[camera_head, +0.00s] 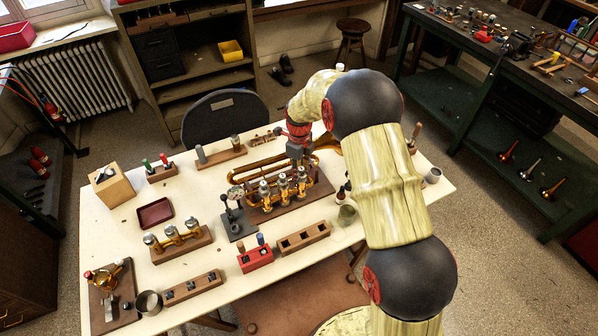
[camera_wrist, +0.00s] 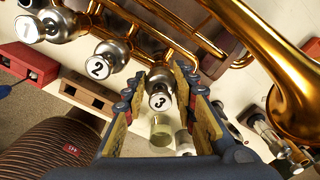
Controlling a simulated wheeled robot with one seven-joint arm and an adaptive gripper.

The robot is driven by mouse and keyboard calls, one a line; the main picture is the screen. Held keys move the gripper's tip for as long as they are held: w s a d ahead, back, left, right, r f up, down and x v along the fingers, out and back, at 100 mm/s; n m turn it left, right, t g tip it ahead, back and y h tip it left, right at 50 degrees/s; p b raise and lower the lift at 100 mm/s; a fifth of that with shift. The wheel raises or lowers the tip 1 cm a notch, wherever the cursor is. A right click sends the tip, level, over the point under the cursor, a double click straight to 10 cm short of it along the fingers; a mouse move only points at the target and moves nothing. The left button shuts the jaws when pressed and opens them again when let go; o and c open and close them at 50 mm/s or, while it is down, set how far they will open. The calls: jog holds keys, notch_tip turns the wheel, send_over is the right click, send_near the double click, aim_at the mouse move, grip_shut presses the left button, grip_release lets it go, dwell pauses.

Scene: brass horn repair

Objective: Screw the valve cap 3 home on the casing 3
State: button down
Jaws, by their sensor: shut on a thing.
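The brass horn (camera_head: 270,201) lies on a brown board with its valves upright. In the wrist view its silver valve tops carry white discs marked 1 (camera_wrist: 27,30), 2 (camera_wrist: 98,67) and 3 (camera_wrist: 159,101). My gripper (camera_wrist: 163,88) has one finger on each side of the silver valve cap 3 (camera_wrist: 160,80) and is shut on it. The cap is in line with casing 3, but the fingers hide the joint, so I cannot tell how far down it sits. In the head view my gripper (camera_head: 299,160) is above the rightmost valve.
A small dark stand (camera_head: 238,222) is close left of the horn. A red block (camera_head: 256,259) and a wooden slotted block (camera_head: 303,238) stand in front. The brass bell (camera_wrist: 275,60) is close to the right finger. A red tray (camera_head: 155,213) lies further left on the white table.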

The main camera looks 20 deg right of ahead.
dwell(0.3)
jog(key=m+p, duration=0.1)
jog(key=m, duration=0.4)
jog(key=shift+w+d, duration=0.1)
jog(key=shift+d, duration=0.05)
jog(key=c, duration=1.3)
grip_release()
jog(key=shift+c, duration=0.2)
